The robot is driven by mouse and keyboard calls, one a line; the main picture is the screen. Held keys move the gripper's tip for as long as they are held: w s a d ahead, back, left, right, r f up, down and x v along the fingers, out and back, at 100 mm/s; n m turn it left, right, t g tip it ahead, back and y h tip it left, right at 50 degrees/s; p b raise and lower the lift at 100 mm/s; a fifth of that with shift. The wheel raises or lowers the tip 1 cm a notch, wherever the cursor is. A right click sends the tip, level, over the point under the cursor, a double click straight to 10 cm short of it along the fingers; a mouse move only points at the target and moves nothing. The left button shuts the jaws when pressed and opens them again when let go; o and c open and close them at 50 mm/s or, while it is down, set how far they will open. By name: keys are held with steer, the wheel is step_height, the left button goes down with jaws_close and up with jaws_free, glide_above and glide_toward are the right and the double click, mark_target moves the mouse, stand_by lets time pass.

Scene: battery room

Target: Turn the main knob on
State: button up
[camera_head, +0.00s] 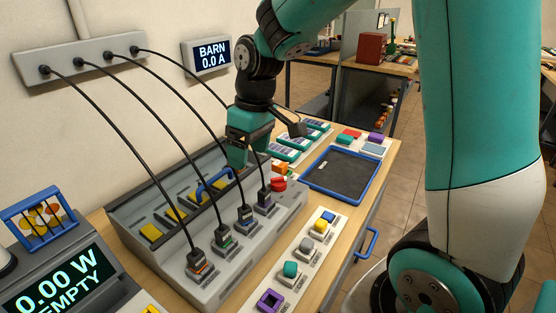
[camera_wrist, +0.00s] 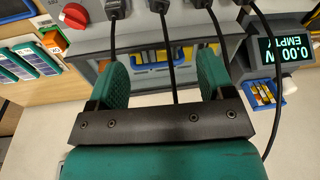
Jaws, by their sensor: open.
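The red knob (camera_head: 278,184) sits at the far right end of the grey panel (camera_head: 187,288), beside the last cable plug. It also shows in the wrist view as a red round knob (camera_wrist: 73,15) at the top left, on a light plate. My gripper (camera_head: 238,160) is above the back of the panel, to the left of and behind the knob. In the wrist view my gripper (camera_wrist: 163,78) is open, with a black cable visible between its two green fingers. It is apart from the knob. The knob's pointing direction is too small to tell.
Several black cables run from the wall strip (camera_head: 80,56) to plugs on the panel, close around my gripper. Another display (camera_head: 52,288) reads "0.00 W EMPTY". A blue-rimmed tray (camera_head: 305,185) and a block strip lie to the right.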

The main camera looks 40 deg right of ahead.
steer(key=w+d+m+h+p, duration=0.1)
steer(key=w+d+p, duration=0.2)
steer(key=w+d, duration=0.45)
steer(key=p, duration=0.1)
glide_above(279, 178)
steer(key=f, duration=0.2)
steer(key=shift+g+h, duration=0.3)
steer(key=shift+g, duration=0.1)
step_height(279, 178, down, 17)
steer(key=p, duration=0.4)
steer(key=shift+w+r, duration=0.1)
steer(key=c, duration=0.9)
